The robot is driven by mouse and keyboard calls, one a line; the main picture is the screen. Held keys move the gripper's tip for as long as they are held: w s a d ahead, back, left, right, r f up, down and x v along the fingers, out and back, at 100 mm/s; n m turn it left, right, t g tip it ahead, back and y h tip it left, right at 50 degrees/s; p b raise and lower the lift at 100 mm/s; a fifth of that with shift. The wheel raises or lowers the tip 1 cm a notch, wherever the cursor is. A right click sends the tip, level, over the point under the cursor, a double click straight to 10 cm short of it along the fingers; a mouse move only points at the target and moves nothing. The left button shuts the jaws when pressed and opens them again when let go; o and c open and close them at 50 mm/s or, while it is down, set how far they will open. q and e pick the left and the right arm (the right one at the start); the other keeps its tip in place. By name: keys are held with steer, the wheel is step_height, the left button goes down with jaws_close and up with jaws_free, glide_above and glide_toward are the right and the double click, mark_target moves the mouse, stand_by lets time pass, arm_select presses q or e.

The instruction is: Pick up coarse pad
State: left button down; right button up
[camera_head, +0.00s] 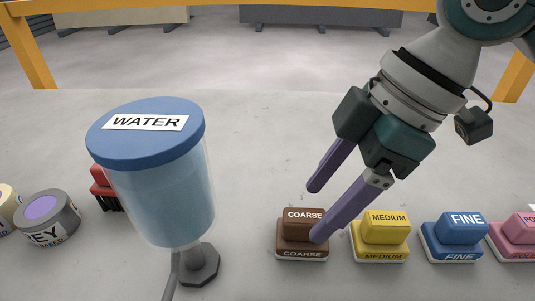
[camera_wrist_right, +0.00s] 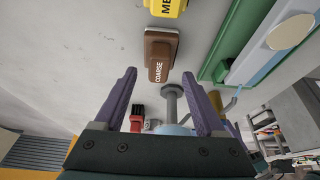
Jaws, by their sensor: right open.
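The coarse pad (camera_head: 301,234) is a brown block with a white "COARSE" label on a pale base. It sits upright on the stone slab in the lower middle of the head view. In the right wrist view the coarse pad (camera_wrist_right: 158,48) lies ahead of the fingertips, roughly between their lines. My right gripper (camera_head: 316,212) is open and empty, with purple fingers pointing down toward the pad. One fingertip overlaps the pad's right edge in the head view; I cannot tell whether it touches. The right gripper also shows in its wrist view (camera_wrist_right: 159,73). My left gripper is not in view.
A yellow medium pad (camera_head: 384,232), a blue fine pad (camera_head: 455,234) and a pink pad (camera_head: 517,232) stand in a row to the right. A water container (camera_head: 160,190) stands left. A grey tin (camera_head: 46,218) and a red object (camera_head: 104,187) are further left. The slab behind is clear.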

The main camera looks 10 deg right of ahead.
mark_target(306, 216)
steer(key=x, duration=0.4)
steer(key=shift+w+a+b, duration=0.1)
steer(key=shift+a+b, duration=0.05)
steer(key=shift+b, duration=0.15)
jaws_close()
stand_by(0.3)
